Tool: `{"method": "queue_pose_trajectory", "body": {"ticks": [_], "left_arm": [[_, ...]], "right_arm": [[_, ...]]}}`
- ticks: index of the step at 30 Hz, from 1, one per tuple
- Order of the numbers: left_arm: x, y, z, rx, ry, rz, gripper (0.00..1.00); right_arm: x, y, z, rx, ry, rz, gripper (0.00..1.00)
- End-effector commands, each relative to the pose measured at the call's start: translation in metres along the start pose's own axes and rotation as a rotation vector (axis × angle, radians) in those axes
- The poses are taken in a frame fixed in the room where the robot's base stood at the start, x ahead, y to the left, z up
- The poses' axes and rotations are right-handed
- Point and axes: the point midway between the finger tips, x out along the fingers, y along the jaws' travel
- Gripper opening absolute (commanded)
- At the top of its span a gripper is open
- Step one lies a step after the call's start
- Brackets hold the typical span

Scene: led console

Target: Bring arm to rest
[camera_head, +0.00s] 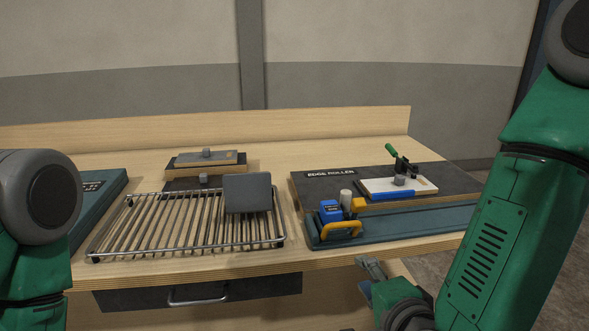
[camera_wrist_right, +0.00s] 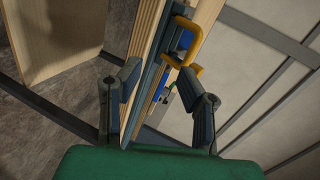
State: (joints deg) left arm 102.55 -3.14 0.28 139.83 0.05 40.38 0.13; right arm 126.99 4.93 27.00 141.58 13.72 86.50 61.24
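My right arm (camera_head: 500,225) comes in from the right in the head view, and its gripper (camera_head: 372,275) is low, just off the front edge of the bench. In the right wrist view the two fingers of this gripper (camera_wrist_right: 160,98) stand apart with nothing between them; the bench edge shows beyond them. My left arm (camera_head: 30,240) shows at the left edge of the head view; its gripper is out of view.
The wooden bench (camera_head: 275,160) carries a wire rack (camera_head: 165,222) with a grey plate (camera_head: 247,192), an edge roller station (camera_head: 330,182) with a blue and yellow tool (camera_head: 335,215), and a green-handled clamp (camera_head: 400,165). A drawer (camera_head: 200,293) is under the front edge.

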Motion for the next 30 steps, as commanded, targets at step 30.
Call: {"method": "queue_pose_trajectory", "body": {"ticks": [30], "left_arm": [[0.000,0.000,0.000,0.000,-0.001,0.000,0.40]], "right_arm": [[-0.164,0.347,-0.056,-1.224,-0.935,0.893,0.33]]}}
